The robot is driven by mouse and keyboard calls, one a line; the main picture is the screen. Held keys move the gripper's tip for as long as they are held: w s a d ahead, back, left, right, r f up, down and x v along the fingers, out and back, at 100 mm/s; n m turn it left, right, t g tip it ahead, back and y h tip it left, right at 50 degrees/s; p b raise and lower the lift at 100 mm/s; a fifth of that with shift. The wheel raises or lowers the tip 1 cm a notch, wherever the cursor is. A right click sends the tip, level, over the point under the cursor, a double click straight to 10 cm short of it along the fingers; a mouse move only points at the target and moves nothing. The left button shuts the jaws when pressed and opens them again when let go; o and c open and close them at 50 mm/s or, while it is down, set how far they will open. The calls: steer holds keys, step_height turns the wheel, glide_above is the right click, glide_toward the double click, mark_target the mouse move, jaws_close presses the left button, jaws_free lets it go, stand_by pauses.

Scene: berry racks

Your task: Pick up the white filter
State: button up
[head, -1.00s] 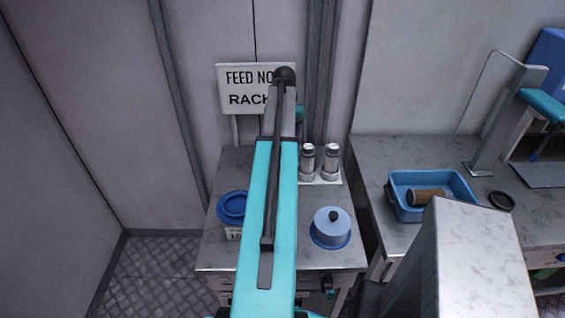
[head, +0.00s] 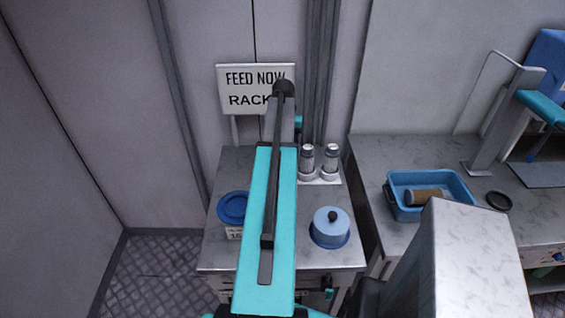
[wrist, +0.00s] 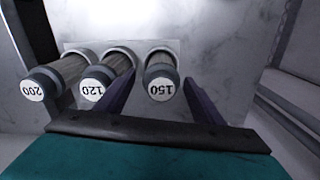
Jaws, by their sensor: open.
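Three upright filters with grey mesh-like bodies and white number labels on their tops stand in a row in the wrist view: 200 (wrist: 38,84), 120 (wrist: 105,75) and 150 (wrist: 161,75). I cannot tell which one is meant by the white filter. My gripper (wrist: 160,80) is open, its two dark fingers on either side of the 150 filter, with gaps showing. The left finger lies between the 120 and 150 filters. In the head view two filters (head: 306,160) (head: 331,161) show; my arm hides the gripper and perhaps the third.
The filters stand on a pale plate on a grey bench (head: 222,257). A blue round-lidded container (head: 232,206) and a blue pot with a black knob (head: 331,226) are nearby. A blue tray (head: 458,207) holding a brown cylinder (head: 421,196) is on the right bench. A sign (head: 252,75) stands behind.

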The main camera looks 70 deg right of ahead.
steer(key=shift+f+p, duration=0.55)
steer(key=shift+f, duration=1.1)
steer(key=c, duration=1)
